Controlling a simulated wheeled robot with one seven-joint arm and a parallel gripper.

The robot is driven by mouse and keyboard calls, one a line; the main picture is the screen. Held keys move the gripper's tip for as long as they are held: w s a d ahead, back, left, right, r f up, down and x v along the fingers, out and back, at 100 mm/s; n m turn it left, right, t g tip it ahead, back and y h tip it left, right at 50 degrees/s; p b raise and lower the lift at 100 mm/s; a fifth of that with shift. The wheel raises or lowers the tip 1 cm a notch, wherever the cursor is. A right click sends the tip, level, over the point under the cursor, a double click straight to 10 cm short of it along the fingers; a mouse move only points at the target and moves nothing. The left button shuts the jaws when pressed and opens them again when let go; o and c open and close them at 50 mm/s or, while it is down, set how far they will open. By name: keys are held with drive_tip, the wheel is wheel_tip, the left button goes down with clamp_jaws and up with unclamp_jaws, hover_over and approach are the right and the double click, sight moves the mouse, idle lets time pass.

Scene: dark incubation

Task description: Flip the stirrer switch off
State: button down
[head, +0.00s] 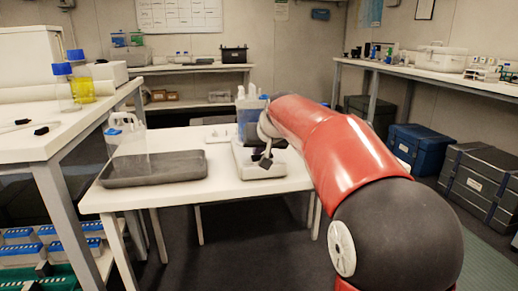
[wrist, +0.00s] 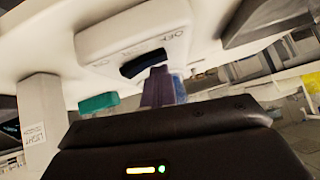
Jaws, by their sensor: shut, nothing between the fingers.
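There the dark rocker switch (wrist: 144,63) sits in the panel between small printed labels, seen at a steep tilt. I cannot tell for sure which side of it is pressed. My gripper (head: 266,161) is at the stirrer's front, shut and empty. In the wrist view its fingertips (wrist: 159,72) are close to the switch; whether they touch it I cannot tell.
A clear container with bluish contents (head: 250,112) stands at the stirrer. The table's front edge is just below the stirrer. A left bench holds blue-capped bottles (head: 80,80).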

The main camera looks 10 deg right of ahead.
drive_tip(key=shift+d, duration=0.85)
drive_tip(key=shift+r, duration=0.1)
drive_tip(key=r+p, duration=0.4)
drive_tip(key=shift+d+r, duration=0.2)
drive_tip(key=shift+r, duration=0.15)
drive_tip(key=v, duration=0.9)
drive_tip(key=shift+s+b, duration=0.3)
drive_tip(key=shift+b, duration=0.15)
drive_tip(key=shift+d+f+b, duration=0.1)
drive_tip(key=shift+f+b, duration=0.05)
drive_tip(key=shift+b, duration=0.2)
